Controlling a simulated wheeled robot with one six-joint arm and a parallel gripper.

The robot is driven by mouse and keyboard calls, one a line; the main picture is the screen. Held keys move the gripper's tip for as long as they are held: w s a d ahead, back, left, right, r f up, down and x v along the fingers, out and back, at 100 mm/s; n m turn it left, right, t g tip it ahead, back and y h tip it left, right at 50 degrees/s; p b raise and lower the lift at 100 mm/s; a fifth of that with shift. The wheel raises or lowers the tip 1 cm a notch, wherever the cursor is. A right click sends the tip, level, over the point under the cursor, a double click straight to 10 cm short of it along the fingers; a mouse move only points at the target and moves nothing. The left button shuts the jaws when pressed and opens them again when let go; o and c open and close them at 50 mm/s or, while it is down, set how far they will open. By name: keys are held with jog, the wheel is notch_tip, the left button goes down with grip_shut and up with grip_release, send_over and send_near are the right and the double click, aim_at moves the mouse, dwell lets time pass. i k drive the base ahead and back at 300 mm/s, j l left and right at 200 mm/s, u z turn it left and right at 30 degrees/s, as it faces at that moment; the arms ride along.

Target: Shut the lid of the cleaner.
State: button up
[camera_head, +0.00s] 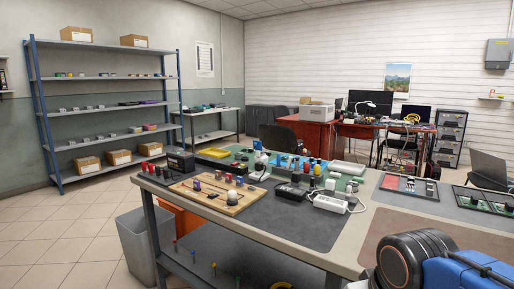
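No thing in the head view can be told for sure as the cleaner. A pale box-shaped device (317,112) stands on the red desk at the back; it is too small to tell what it is or whether it has a lid. A low pale box (347,168) lies on the far side of the near workbench, and its kind is also unclear. I cannot see an open lid anywhere. My gripper is not in view.
The workbench (262,227) fills the middle and right, crowded with small tools, a wooden board (221,194) and a white power strip (330,203). A grey bin (140,245) stands at its left end. Metal shelves (110,110) line the left wall. Tiled floor (55,235) at left is clear.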

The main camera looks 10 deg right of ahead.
aim_at(257, 145)
jog(key=i+j, duration=0.35)
jog(key=j, duration=0.15)
jog(key=i+j, duration=0.4)
jog(key=j, duration=0.15)
jog(key=u, duration=0.05)
